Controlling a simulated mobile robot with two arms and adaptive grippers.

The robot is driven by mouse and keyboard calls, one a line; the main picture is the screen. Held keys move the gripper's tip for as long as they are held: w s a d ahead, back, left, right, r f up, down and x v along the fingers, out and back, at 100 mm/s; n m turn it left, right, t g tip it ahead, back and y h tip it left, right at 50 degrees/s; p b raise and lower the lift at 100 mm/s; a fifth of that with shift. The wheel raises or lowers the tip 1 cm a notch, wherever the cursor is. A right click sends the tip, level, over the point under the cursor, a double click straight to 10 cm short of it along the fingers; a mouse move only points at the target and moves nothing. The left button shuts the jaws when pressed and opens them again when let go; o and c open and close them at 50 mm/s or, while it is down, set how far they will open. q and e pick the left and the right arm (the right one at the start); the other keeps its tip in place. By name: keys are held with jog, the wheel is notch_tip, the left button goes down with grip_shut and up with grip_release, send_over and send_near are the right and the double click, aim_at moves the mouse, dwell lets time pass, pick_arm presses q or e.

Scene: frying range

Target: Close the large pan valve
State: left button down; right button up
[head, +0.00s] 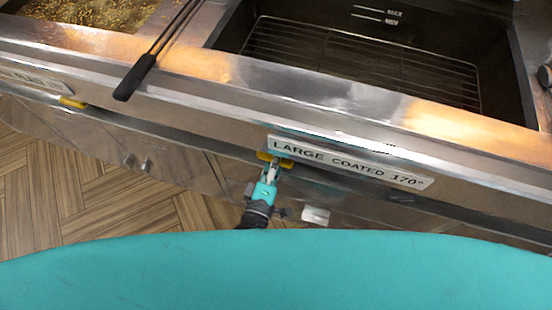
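The large pan valve's yellow handle (284,162) shows under the left end of the label reading "LARGE COATED 170°" (350,163), on the steel front of the range. My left gripper (273,168) is teal with grey fingers and reaches up from below. Its fingertips are at the yellow handle and cover part of it. I cannot tell whether they touch it or are shut on it. Its arm is hidden behind my teal body. My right gripper is not in view.
The large pan (360,58) is a dark basin with a wire rack, above the label. A second yellow handle (73,102) sits at left under another label (35,80). A black handle (130,80) juts over the front rim. A white block (316,215) is right of the gripper.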

pick_arm(q)
jog(key=shift+n, duration=1)
jog(key=c, duration=1.2)
grip_release()
jog(key=shift+o, duration=0.2)
jog(key=shift+s, duration=0.15)
jog(key=v, duration=1.2)
